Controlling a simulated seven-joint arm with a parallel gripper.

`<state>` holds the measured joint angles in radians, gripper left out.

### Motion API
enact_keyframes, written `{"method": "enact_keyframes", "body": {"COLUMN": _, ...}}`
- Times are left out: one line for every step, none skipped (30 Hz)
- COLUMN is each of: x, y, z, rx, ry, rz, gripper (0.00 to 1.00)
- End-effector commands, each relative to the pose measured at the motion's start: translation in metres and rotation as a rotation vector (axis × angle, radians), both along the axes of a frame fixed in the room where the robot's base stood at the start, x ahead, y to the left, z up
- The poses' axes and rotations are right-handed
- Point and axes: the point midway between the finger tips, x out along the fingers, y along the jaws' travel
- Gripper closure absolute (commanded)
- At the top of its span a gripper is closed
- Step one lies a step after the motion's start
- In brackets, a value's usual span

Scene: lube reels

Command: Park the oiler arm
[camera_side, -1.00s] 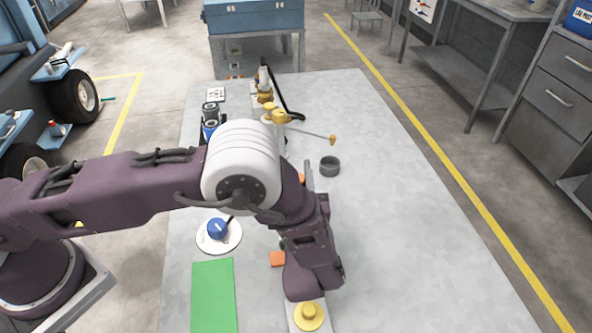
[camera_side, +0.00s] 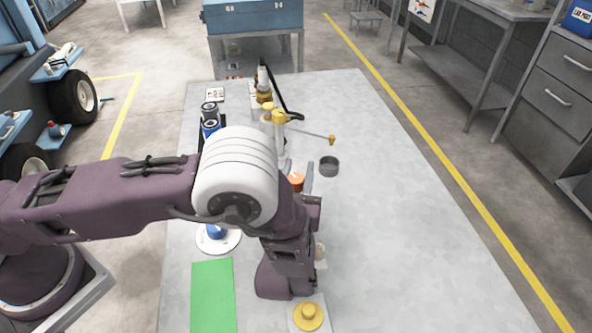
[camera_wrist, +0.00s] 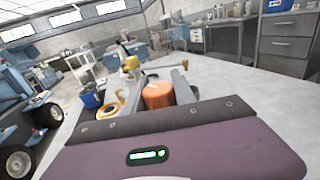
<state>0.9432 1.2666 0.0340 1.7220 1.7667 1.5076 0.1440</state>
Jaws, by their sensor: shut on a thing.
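The oiler arm (camera_side: 308,132) is a thin rod with a yellow tip, reaching right from a pale post with a yellow top (camera_side: 279,117). The yellow tip also shows in the wrist view (camera_wrist: 183,63). My gripper (camera_side: 299,172) is in front of the post, apart from the rod. Its fingers (camera_wrist: 163,78) are shut on an orange cylinder (camera_wrist: 158,97), with one grey finger on either side. The cylinder (camera_side: 296,182) shows between the fingers in the side view; its lower part is hidden.
A dark grey ring-shaped cup (camera_side: 329,166) stands right of my gripper. A blue knob on a white disc (camera_side: 232,243) is partly hidden by my arm. A green mat (camera_side: 212,295) and a yellow knob on a plate (camera_side: 308,316) lie at the front. The table's right side is clear.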

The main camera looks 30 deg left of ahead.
Motion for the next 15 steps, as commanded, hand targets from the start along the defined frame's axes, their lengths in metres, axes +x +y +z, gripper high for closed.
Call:
{"method": "enact_keyframes", "body": {"x": 0.000, "y": -0.002, "z": 0.001, "rx": 0.004, "ry": 0.001, "rz": -0.042, "gripper": 1.00}}
{"method": "enact_keyframes", "body": {"x": 0.000, "y": -0.003, "z": 0.001, "rx": 0.005, "ry": 0.000, "rz": -0.070, "gripper": 1.00}}
{"method": "enact_keyframes", "body": {"x": 0.000, "y": -0.004, "z": 0.001, "rx": 0.005, "ry": 0.001, "rz": -0.108, "gripper": 1.00}}
{"method": "enact_keyframes", "body": {"x": 0.001, "y": -0.004, "z": 0.001, "rx": 0.005, "ry": 0.001, "rz": -0.137, "gripper": 1.00}}
{"method": "enact_keyframes", "body": {"x": 0.001, "y": -0.005, "z": 0.000, "rx": 0.004, "ry": 0.002, "rz": -0.165, "gripper": 1.00}}
{"method": "enact_keyframes", "body": {"x": 0.001, "y": -0.006, "z": 0.000, "rx": 0.005, "ry": 0.002, "rz": -0.203, "gripper": 1.00}}
{"method": "enact_keyframes", "body": {"x": 0.001, "y": -0.007, "z": 0.000, "rx": 0.005, "ry": 0.002, "rz": -0.231, "gripper": 1.00}}
{"method": "enact_keyframes", "body": {"x": 0.001, "y": -0.008, "z": 0.000, "rx": 0.005, "ry": 0.002, "rz": -0.260, "gripper": 1.00}}
{"method": "enact_keyframes", "body": {"x": 0.002, "y": -0.009, "z": 0.000, "rx": 0.006, "ry": 0.002, "rz": -0.298, "gripper": 1.00}}
{"method": "enact_keyframes", "body": {"x": 0.002, "y": -0.009, "z": 0.000, "rx": 0.006, "ry": 0.003, "rz": -0.326, "gripper": 1.00}}
{"method": "enact_keyframes", "body": {"x": 0.002, "y": -0.010, "z": 0.000, "rx": 0.006, "ry": 0.003, "rz": -0.354, "gripper": 1.00}}
{"method": "enact_keyframes", "body": {"x": 0.002, "y": -0.011, "z": 0.000, "rx": 0.006, "ry": 0.003, "rz": -0.391, "gripper": 1.00}}
{"method": "enact_keyframes", "body": {"x": 0.002, "y": -0.012, "z": 0.000, "rx": 0.006, "ry": 0.003, "rz": -0.420, "gripper": 1.00}}
{"method": "enact_keyframes", "body": {"x": 0.002, "y": -0.012, "z": 0.000, "rx": 0.006, "ry": 0.003, "rz": -0.448, "gripper": 1.00}}
{"method": "enact_keyframes", "body": {"x": 0.002, "y": -0.014, "z": 0.000, "rx": 0.005, "ry": 0.002, "rz": -0.485, "gripper": 1.00}}
